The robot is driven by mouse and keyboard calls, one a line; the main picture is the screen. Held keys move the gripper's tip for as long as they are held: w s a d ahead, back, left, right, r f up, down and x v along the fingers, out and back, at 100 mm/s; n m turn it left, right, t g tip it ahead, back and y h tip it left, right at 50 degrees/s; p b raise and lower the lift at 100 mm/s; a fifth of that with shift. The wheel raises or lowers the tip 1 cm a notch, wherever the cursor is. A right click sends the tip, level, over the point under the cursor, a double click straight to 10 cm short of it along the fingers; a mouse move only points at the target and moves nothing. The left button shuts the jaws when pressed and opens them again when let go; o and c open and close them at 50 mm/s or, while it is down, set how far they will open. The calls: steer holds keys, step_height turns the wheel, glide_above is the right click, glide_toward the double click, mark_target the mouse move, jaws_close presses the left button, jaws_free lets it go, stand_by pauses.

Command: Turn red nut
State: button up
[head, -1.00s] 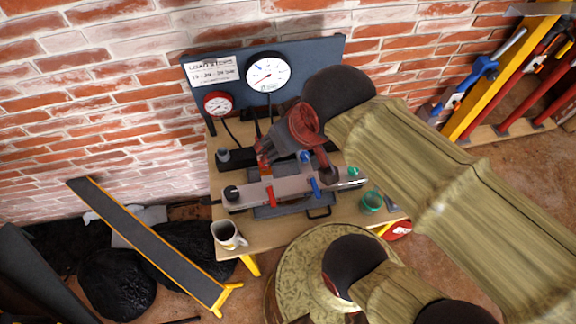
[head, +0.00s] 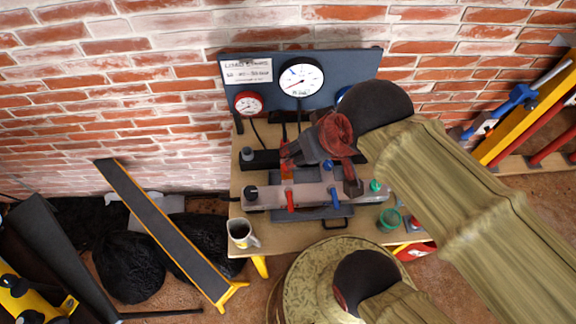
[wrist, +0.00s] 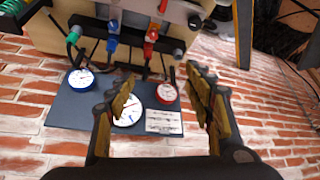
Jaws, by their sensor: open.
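A red fitting, which looks like the red nut, shows in the wrist view (wrist: 150,46) on a line below the grey bar, with a red handle above it. In the head view the red fitting (head: 287,170) is partly hidden by my gripper, behind the bar's red handle (head: 290,201). My gripper (wrist: 161,86) is open and empty. Its two fingers reach towards the bench on either side of the red line in the wrist picture, apart from the fitting. In the head view my gripper (head: 291,155) is over the back of the bench, close to the red fitting.
A blue valve (wrist: 112,36) and a green one (wrist: 73,36) sit beside the red one. A dark gauge panel (head: 235,70) stands behind the bench. A mug (head: 241,233) and green cup (head: 389,219) stand at the front. A ramp (head: 160,225) leans at left.

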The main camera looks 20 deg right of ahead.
steer(key=shift+a, duration=0.15)
steer(key=shift+c, duration=1)
steer(key=n+g+h+p, duration=0.3)
steer(key=n+g+p, duration=0.1)
steer(key=n+g, duration=0.5)
glide_toward(285, 166)
steer(key=f, duration=0.1)
steer(key=x, duration=0.2)
steer(key=b+x, duration=0.1)
steer(key=x, duration=0.4)
steer(key=shift+s+d+f, duration=0.25)
steer(key=shift+s+d, duration=0.1)
steer(key=shift+d, duration=0.1)
steer(key=shift+c, duration=0.5)
steer(key=c, duration=1)
